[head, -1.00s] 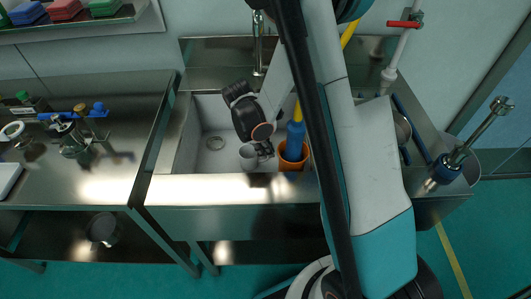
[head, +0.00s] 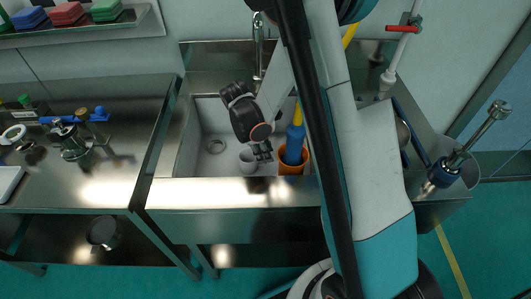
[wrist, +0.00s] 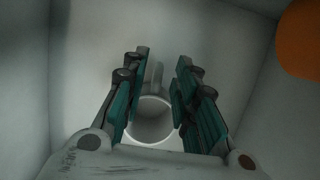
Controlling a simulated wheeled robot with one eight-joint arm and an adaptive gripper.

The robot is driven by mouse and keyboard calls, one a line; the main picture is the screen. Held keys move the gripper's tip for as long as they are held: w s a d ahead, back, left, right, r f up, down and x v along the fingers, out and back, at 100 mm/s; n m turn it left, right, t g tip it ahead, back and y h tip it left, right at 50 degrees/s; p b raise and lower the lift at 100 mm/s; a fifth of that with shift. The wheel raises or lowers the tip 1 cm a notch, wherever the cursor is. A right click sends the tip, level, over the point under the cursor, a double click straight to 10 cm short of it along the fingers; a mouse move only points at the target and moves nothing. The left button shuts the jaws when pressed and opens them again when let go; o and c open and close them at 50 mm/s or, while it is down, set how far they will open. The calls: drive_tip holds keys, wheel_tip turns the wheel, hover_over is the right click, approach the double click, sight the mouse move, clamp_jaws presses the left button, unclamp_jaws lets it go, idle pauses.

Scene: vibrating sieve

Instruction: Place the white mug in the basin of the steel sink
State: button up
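The white mug (head: 248,162) is inside the basin (head: 212,118) of the steel sink, near its front side. In the wrist view the mug (wrist: 152,122) shows its open top, with its handle pointing up the picture between my fingers. My gripper (head: 263,152) is down in the basin just right of the mug. In the wrist view my gripper (wrist: 160,95) has its fingers spread, with a gap on both sides of the handle. The mug's base is hidden, so its contact with the basin floor cannot be seen.
An orange pot (head: 291,163) with a blue-handled tool (head: 294,143) stands at the basin's right, close to my gripper. The drain (head: 215,146) lies to the left. A faucet (head: 258,45) rises behind. A steel table (head: 110,140) with lab items stands at left.

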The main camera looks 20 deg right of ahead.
drive_tip(key=s+a+r+m+t+y+p, duration=0.1)
drive_tip(key=s+a+r+m+t+p, duration=0.15)
drive_tip(key=r, duration=0.95)
drive_tip(key=s+a+r+m+t+y+p, duration=0.1)
drive_tip(key=s+r+m, duration=0.3)
drive_tip(key=r, duration=0.9)
drive_tip(key=s+a+r+m+t+y, duration=0.1)
drive_tip(key=s+r+m+t, duration=0.4)
drive_tip(key=s, duration=0.5)
drive_tip(key=shift+s+m, duration=0.15)
drive_tip(key=shift+m, duration=0.8)
